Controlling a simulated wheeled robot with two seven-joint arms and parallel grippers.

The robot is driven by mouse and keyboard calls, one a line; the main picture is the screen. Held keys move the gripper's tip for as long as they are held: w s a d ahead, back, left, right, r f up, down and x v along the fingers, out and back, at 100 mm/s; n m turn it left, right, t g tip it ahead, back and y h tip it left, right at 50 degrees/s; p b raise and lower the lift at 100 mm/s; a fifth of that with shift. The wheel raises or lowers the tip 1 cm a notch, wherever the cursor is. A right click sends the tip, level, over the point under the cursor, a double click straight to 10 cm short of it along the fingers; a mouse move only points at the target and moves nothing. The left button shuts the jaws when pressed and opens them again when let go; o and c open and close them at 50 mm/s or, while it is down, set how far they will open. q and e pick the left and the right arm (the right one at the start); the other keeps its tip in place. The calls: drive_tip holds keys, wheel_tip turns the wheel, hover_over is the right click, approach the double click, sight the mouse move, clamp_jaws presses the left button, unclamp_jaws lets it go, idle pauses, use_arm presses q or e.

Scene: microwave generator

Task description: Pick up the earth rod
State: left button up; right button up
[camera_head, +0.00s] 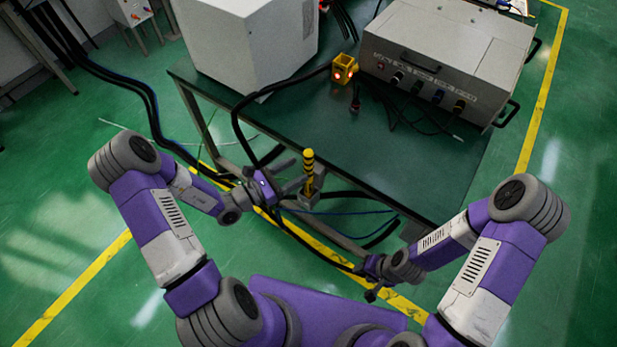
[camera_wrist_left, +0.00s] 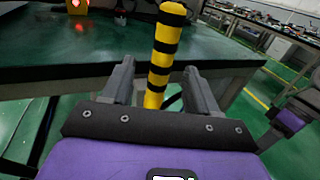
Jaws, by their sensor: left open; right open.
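The earth rod is a yellow post with black bands (camera_head: 309,165). In the head view it stands upright at the near edge of the green table, in a small grey holder (camera_head: 308,198). My left gripper (camera_head: 296,172) is open beside the rod. In the left wrist view the rod (camera_wrist_left: 163,55) rises between the two fingers of the left gripper (camera_wrist_left: 158,82), with a gap visible on each side. The rod's lower end is hidden behind the gripper body. My right gripper (camera_head: 368,280) is low at the right, away from the rod, and empty.
The dark green table (camera_head: 300,115) carries a white cabinet (camera_head: 245,40), a grey instrument box (camera_head: 450,50) and a yellow block with red lights (camera_head: 344,68). Black cables (camera_head: 240,120) hang over the table's left side and run below it. Green floor with yellow lines surrounds it.

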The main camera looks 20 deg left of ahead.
sight(308, 165)
use_arm(q)
drive_tip(key=b+x, duration=0.1)
drive_tip(key=x, duration=0.4)
drive_tip(key=shift+d+r, duration=0.15)
drive_tip(key=shift+c, duration=0.3)
clamp_jaws()
